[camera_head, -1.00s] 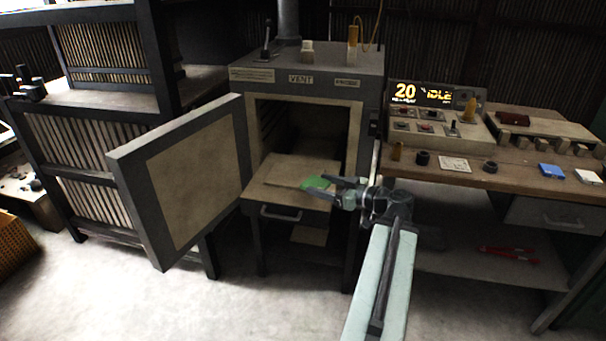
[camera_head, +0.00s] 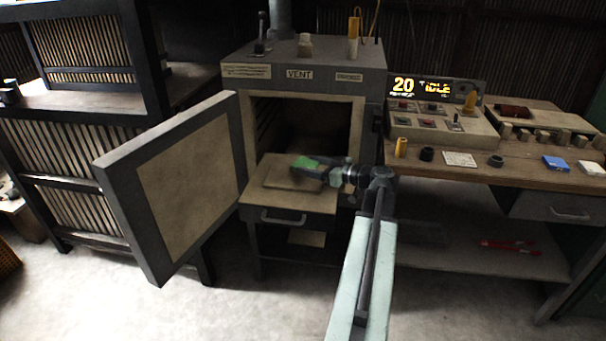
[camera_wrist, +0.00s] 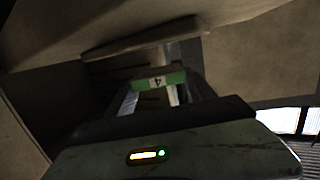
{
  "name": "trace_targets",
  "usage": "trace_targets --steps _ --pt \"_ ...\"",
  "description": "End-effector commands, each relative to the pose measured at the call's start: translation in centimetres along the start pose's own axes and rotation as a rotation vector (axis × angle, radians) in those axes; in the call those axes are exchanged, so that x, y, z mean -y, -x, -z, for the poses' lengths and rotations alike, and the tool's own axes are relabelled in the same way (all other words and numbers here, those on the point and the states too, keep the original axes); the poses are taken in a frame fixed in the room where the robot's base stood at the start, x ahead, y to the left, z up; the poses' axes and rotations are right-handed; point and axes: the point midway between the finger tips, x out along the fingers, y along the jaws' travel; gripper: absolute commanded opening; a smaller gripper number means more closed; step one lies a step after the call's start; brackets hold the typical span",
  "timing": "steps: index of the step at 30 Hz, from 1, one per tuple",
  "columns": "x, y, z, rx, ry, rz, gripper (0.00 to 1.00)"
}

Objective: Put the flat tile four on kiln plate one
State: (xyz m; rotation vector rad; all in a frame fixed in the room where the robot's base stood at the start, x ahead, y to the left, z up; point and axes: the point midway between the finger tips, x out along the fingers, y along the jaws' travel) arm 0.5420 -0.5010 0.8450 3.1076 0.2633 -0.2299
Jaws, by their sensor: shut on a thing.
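The green flat tile (camera_head: 304,163), marked with a 4, is held between the fingers of my gripper (camera_head: 310,169). In the wrist view the tile (camera_wrist: 158,81) shows its green face with a white label between the two fingers (camera_wrist: 160,92). A thin beige slab, which looks like the kiln plate (camera_head: 280,180), lies on the pulled-out shelf at the kiln mouth. My gripper and the tile are over the slab's right back part. I cannot tell how wide the gap is between tile and slab. My gripper hides part of the slab.
The kiln's interior (camera_head: 300,122) is open and dark behind the shelf. The open kiln door (camera_head: 185,185) stands to the left. The bench with the control panel (camera_head: 445,122) stands right. The pulled-out shelf (camera_head: 270,201) has bare space in front.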

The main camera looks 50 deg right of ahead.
Motion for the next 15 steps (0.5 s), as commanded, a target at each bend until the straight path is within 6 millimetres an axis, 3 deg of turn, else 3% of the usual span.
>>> trace_targets --steps 5,15 --pt "-0.1 -0.3 -3.4 0.0 0.0 -0.003 0.18" --pt "0.3 -0.8 -3.4 0.0 0.001 0.005 0.18"
